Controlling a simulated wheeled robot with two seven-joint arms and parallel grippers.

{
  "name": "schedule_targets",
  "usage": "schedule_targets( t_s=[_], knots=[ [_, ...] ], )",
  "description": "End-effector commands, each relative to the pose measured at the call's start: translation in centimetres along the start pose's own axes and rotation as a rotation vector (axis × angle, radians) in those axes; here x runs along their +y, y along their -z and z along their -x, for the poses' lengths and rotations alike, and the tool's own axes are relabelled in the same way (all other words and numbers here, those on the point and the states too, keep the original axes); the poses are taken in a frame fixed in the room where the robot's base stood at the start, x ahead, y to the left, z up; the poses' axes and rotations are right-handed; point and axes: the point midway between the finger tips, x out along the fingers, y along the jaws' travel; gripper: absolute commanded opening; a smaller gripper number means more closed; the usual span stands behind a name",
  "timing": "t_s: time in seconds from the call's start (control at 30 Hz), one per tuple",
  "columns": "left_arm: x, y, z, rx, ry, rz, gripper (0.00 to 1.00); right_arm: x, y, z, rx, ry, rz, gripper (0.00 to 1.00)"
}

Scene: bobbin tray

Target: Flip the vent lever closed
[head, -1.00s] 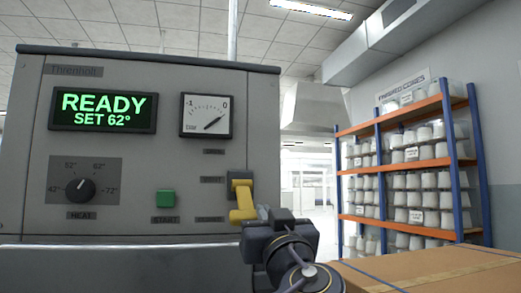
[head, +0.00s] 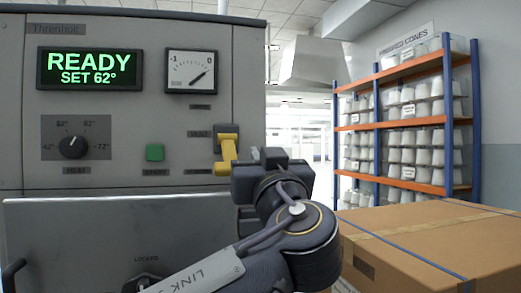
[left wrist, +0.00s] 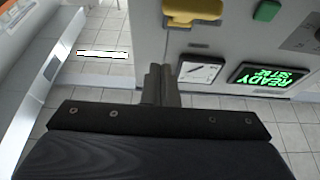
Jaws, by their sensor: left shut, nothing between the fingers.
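The yellow vent lever (head: 227,151) is on the right part of the grey machine front, on a dark mount. Its handle points down beside small labels too blurred to read surely. It also shows at the top of the left wrist view (left wrist: 192,9). My right gripper is not in view.
The machine carries a green READY display (head: 89,69), a pressure gauge (head: 191,71), a heat knob (head: 73,147) and a green button (head: 155,152). A cardboard box (head: 440,240) fills the lower right. A shelf rack (head: 447,120) of white cones stands behind.

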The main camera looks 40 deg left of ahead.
Motion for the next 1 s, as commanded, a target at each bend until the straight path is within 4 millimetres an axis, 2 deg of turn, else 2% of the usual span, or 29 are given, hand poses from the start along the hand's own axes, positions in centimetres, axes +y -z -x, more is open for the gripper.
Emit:
schedule_targets(
  t_s=[0.03, 0.2, 0.4, 1.0],
  knots=[
    [-0.1, -0.2, 1.3, 0.001, 0.002, 0.001, 0.0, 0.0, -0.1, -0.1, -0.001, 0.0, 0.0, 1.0],
    [-0.1, -0.4, 4.7, 0.002, 0.002, 0.001, 0.0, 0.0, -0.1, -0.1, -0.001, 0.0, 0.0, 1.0],
    [-0.1, -0.6, 6.9, 0.002, 0.005, 0.002, 0.0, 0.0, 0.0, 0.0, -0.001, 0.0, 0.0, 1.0],
    [-0.2, -0.6, 7.3, 0.002, 0.007, 0.002, 0.0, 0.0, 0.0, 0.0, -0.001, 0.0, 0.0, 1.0]
  ],
)
